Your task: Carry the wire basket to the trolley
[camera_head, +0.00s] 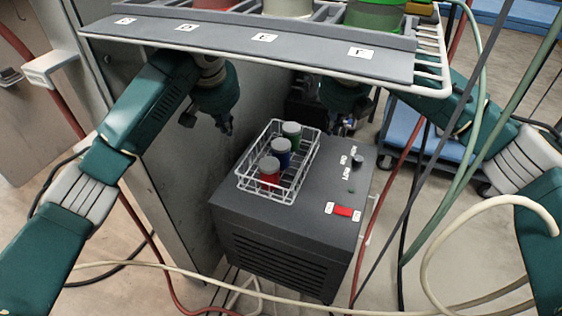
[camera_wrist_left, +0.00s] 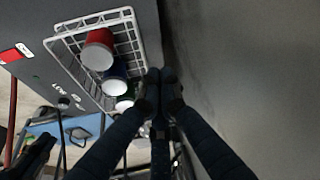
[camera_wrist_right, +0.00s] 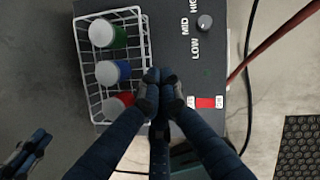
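The white wire basket (camera_head: 243,184) stands on the dark grey cabinet (camera_head: 290,228) and holds red, blue and green jars with pale lids. It shows in the left wrist view (camera_wrist_left: 141,62) and right wrist view (camera_wrist_right: 92,95). Neither gripper touches the basket. A blue trolley (camera_head: 405,125) stands at the back right, partly hidden by my right arm.
A grey shelf (camera_head: 235,38) with several containers and a white wire rim overhangs the grippers. The cabinet top has a knob and a red switch (camera_head: 343,211). A grey panel (camera_head: 178,190) is close left of the cabinet. Hoses and cables (camera_head: 468,190) hang at right.

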